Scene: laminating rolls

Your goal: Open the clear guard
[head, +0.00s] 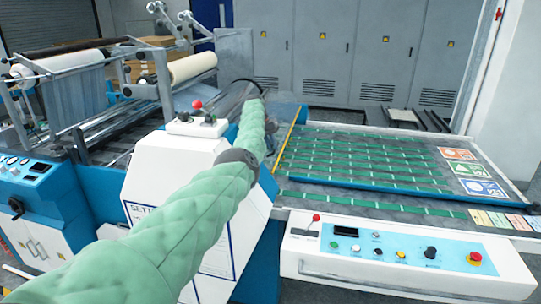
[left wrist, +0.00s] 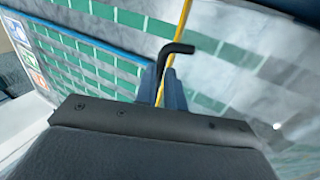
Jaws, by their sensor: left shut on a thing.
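The clear guard (head: 284,113) shows in the head view as a see-through panel with a yellow edge strip (head: 289,140), beyond my green left arm. Its tilt is hard to tell. In the left wrist view the yellow strip (left wrist: 183,30) runs down behind a bent black handle (left wrist: 176,50). My left gripper (left wrist: 167,90) is shut on this handle, with its blue-grey fingers around the lower part. In the head view the arm hides most of the gripper and handle. My right gripper is in neither view.
The feed table (head: 400,205) with green belts lies to the right and carries printed sheets (head: 472,171). A control panel (head: 395,250) with buttons runs along its front. The white machine housing (head: 165,165) stands beneath my arm. Film rolls (head: 192,67) sit at the back left.

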